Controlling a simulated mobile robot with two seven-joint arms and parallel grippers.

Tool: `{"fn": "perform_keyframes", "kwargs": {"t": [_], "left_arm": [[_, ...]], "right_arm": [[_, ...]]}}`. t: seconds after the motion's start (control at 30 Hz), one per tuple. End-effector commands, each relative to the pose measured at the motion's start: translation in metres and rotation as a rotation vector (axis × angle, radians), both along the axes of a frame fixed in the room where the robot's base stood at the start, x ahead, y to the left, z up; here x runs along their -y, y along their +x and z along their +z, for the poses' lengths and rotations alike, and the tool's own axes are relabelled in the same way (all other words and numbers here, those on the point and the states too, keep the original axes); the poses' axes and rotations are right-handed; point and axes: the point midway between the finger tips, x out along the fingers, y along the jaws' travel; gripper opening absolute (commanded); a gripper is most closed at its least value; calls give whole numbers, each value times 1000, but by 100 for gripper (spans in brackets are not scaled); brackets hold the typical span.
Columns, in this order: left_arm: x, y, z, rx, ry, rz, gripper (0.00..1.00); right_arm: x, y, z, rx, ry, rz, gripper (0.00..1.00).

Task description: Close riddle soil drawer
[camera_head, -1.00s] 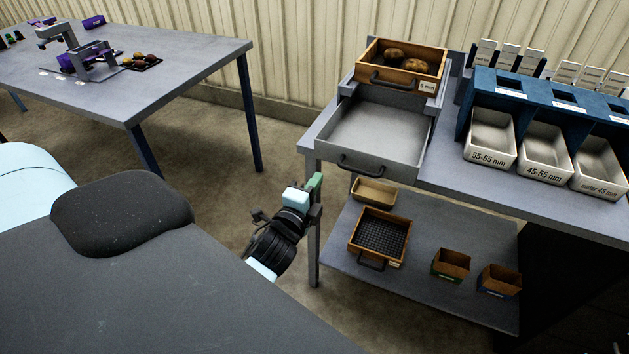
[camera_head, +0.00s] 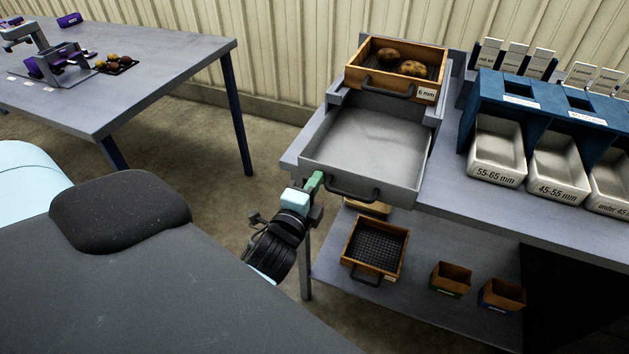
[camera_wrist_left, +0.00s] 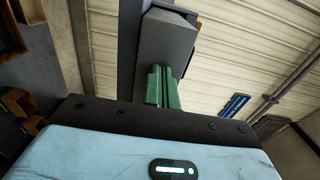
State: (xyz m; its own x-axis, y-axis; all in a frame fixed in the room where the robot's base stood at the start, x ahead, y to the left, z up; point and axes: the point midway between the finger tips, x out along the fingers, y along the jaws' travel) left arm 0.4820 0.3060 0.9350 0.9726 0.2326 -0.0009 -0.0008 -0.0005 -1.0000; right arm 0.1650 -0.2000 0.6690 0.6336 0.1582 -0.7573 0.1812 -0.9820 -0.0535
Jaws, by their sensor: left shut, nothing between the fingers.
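The riddle soil drawer (camera_head: 365,140) is a shallow grey tray. It is pulled out of the riddle stand toward me and looks empty. Its dark bar handle (camera_head: 352,191) is on the front face. My left gripper (camera_head: 315,182) has green fingers and is shut and empty. In the head view it appears at the lower left of the drawer front, left of the handle; I cannot tell whether it touches. In the left wrist view the shut fingers (camera_wrist_left: 163,87) point at a grey surface, which I cannot identify for sure. My right gripper is not in view.
A wooden sieve (camera_head: 405,52) with potatoes sits on the stand above the drawer. Another wooden sieve (camera_head: 348,242) lies on the lower shelf with small boxes (camera_head: 452,280). A blue rack with white bins (camera_head: 497,150) stands to the right. Floor is open left of the bench.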

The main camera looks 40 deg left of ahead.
Motion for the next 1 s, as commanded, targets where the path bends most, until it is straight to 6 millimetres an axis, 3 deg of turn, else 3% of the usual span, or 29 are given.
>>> {"fn": "perform_keyframes", "kwargs": {"t": [0.47, 0.8, 1.0], "left_arm": [[-1, 5, 1, 2, 0, 0, 0], [-15, 65, 0, 2, 1, 0, 0], [-20, 83, 0, 0, 0, 1, 0]], "right_arm": [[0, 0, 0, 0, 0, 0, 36], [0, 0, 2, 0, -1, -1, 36], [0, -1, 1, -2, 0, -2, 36]]}}
